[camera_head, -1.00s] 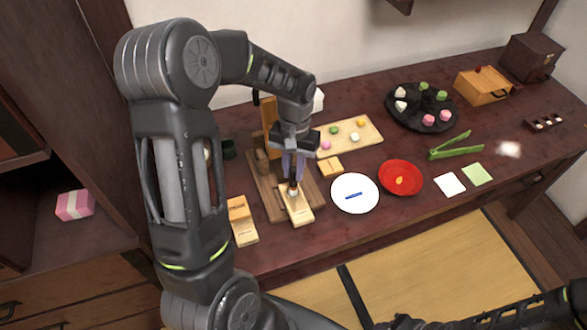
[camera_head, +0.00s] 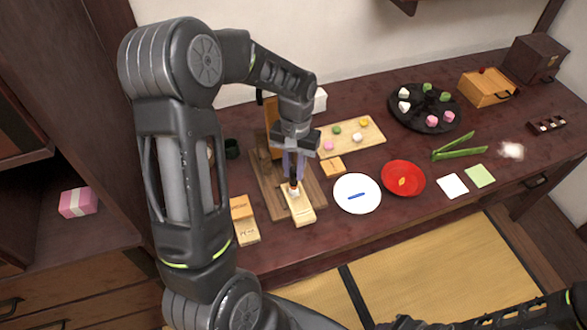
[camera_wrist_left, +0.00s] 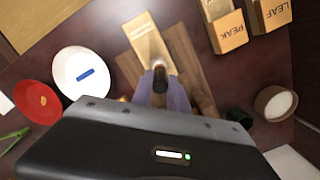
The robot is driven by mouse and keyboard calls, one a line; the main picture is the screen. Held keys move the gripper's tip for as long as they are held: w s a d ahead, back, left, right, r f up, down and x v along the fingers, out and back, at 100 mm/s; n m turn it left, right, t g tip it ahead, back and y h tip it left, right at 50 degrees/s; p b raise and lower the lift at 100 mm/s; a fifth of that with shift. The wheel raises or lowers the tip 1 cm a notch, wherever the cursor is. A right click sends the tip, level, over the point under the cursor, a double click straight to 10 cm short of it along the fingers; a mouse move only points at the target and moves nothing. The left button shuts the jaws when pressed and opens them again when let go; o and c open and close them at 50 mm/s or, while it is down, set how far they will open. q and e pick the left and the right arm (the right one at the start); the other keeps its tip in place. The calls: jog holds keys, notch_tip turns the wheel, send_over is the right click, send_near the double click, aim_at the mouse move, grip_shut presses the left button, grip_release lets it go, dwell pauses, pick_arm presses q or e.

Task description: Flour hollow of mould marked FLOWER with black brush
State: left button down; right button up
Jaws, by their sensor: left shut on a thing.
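My left gripper (camera_head: 293,172) is shut on the black brush (camera_head: 294,187), which points down with its pale bristles at the lower end. The brush also shows in the left wrist view (camera_wrist_left: 160,76). Its tip is at the near part of a light wooden mould (camera_wrist_left: 145,38) lying on a brown board; the mould also shows in the head view (camera_head: 299,212). The bristles seem to touch the mould and cover its hollow. Its lettering is too small to read. A bowl of white powder (camera_wrist_left: 276,102) stands to the right in the wrist view.
Moulds marked PEAK (camera_wrist_left: 229,33) and LEAF (camera_wrist_left: 270,13) lie beside the board (camera_head: 262,185). A white plate (camera_head: 357,205) with a blue stick, a red dish (camera_head: 403,163) and green tongs (camera_head: 460,147) are to the right. A dark green cup (camera_head: 232,149) stands behind.

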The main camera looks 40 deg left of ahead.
pick_arm(q)
jog(key=shift+s+d, duration=0.15)
jog(key=shift+d, duration=0.2)
dwell(0.5)
jog(key=shift+a, duration=0.2)
dwell(0.4)
jog(key=shift+r, duration=0.1)
jog(key=shift+r+p, duration=0.3)
notch_tip(320, 180, up, 7)
jog(key=p, duration=0.5)
jog(key=shift+r, duration=0.15)
dwell(0.4)
